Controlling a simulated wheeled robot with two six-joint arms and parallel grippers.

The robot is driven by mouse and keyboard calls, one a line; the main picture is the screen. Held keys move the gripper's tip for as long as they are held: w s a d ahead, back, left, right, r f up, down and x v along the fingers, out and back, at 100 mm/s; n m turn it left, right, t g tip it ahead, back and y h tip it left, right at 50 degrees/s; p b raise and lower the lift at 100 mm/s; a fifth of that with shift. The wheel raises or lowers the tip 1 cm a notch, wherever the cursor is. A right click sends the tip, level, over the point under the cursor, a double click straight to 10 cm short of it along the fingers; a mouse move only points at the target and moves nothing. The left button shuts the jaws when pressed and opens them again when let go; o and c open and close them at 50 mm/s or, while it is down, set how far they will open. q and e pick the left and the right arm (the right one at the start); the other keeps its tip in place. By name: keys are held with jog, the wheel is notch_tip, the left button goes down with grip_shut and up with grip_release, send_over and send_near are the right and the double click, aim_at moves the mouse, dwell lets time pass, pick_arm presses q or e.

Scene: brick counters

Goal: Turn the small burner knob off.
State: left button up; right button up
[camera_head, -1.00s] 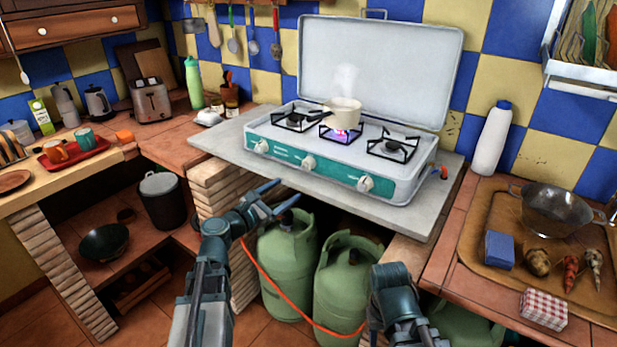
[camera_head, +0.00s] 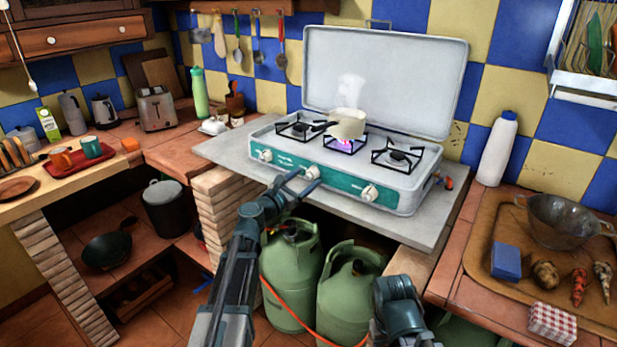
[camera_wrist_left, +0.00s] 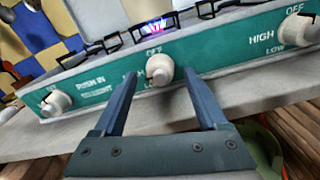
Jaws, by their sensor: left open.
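The camping stove (camera_head: 400,192) has a teal front panel with three white knobs. The middle knob (camera_head: 312,172) sits below the middle burner, where a purple-blue flame (camera_head: 345,145) burns under a small cream pot (camera_head: 348,122). My left gripper (camera_head: 302,180) is open in front of the panel at the middle knob. In the left wrist view, its fingers (camera_wrist_left: 160,84) point at the panel on either side of the middle knob (camera_wrist_left: 160,70), with a gap to each side; contact cannot be told. Only part of my right arm shows at the bottom; its gripper is out of view.
The left knob (camera_head: 266,155) and right knob (camera_head: 370,193) flank the middle one. The grey slab (camera_head: 228,150) under the stove juts out in front. Green gas bottles (camera_head: 290,275) with an orange hose stand below. A white bottle (camera_head: 497,150) stands right of the stove.

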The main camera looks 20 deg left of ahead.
pick_arm(q)
jog(key=shift+x, duration=1.1)
jog(key=shift+c, duration=0.3)
grip_shut()
